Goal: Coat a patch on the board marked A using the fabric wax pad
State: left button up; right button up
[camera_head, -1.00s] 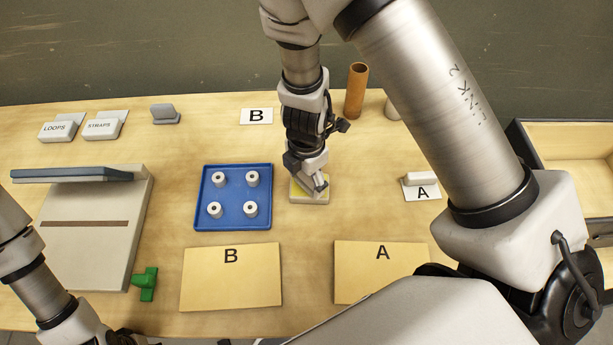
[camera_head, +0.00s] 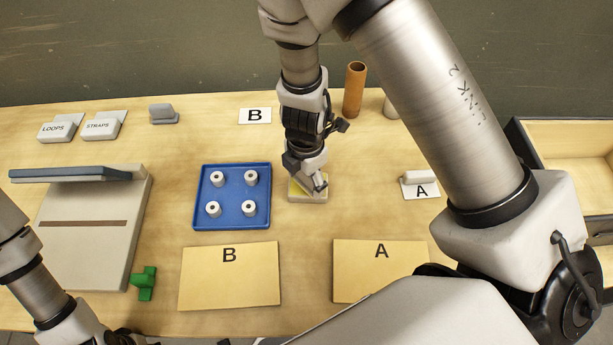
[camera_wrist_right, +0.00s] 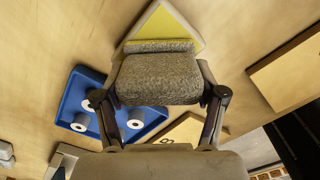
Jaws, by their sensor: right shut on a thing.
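My right gripper (camera_head: 317,183) is shut on a grey fabric pad (camera_wrist_right: 158,78), which fills the space between its fingers in the right wrist view. The pad is down at a pale block with a yellow top (camera_head: 295,190); the yellow face (camera_wrist_right: 165,27) shows behind the pad, which appears to touch it. The tan board marked A (camera_head: 370,275) lies at the front, right of the gripper; my right arm covers its lower right corner. A similar board marked B (camera_head: 229,280) lies to its left. My left gripper is out of view.
A blue tray (camera_head: 234,222) with several white rollers is left of the yellow-topped block. A white-handled pad (camera_head: 417,176) stands by card A (camera_head: 422,191). Card B (camera_head: 255,115) is bare. A brown tube (camera_head: 354,90) stands behind. A green piece (camera_head: 145,284) lies front left.

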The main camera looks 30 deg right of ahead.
jog(key=shift+w+r+p, duration=0.2)
jog(key=shift+r+p, duration=0.35)
jog(key=shift+r, duration=0.25)
notch_tip(320, 180, up, 4)
jog(key=p, duration=0.2)
jog(key=shift+r+p, duration=0.15)
jog(key=shift+p, duration=0.25)
jog(key=shift+r, duration=0.4)
